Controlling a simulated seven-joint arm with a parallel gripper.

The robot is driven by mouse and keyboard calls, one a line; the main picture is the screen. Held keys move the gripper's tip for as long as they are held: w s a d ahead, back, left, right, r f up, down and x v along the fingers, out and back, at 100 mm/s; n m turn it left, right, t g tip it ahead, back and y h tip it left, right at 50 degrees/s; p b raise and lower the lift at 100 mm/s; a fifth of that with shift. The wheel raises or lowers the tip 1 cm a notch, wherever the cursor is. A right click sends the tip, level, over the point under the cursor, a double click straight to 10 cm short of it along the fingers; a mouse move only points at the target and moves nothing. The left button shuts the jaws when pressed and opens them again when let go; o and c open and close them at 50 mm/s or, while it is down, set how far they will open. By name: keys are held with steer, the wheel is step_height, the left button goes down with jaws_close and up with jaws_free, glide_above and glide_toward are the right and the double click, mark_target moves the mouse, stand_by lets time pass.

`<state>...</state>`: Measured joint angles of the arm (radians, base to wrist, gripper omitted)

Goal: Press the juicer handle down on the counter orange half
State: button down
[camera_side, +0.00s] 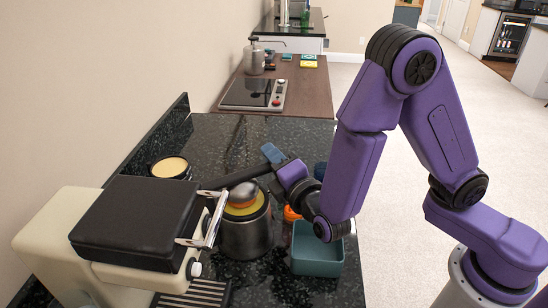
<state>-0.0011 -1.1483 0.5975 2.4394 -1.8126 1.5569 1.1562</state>
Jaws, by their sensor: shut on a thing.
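The juicer (246,238) is a grey metal cylinder on the dark counter. A rounded metal press cone (243,192) sits low over it, with a yellow-orange ring (245,210), which looks like the orange half, showing beneath. The juicer handle (236,177) is a dark bar running from the left over the cone toward my gripper (277,164). My gripper is shut on the handle's right end, above and right of the juicer. The fingertips are small and partly hidden by the handle and my wrist. A blue piece shows at the grip; I cannot tell what it belongs to.
A cream machine with a black lid (135,222) and metal bar stands close left. A black round container (170,167) is behind. A teal bin (318,265) and an orange item (291,213) are at right. A cooktop (253,94) lies farther back.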

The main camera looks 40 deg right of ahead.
steer(key=shift+a+f, duration=0.1)
steer(key=shift+f, duration=0.2)
steer(key=c, duration=1)
jaws_free()
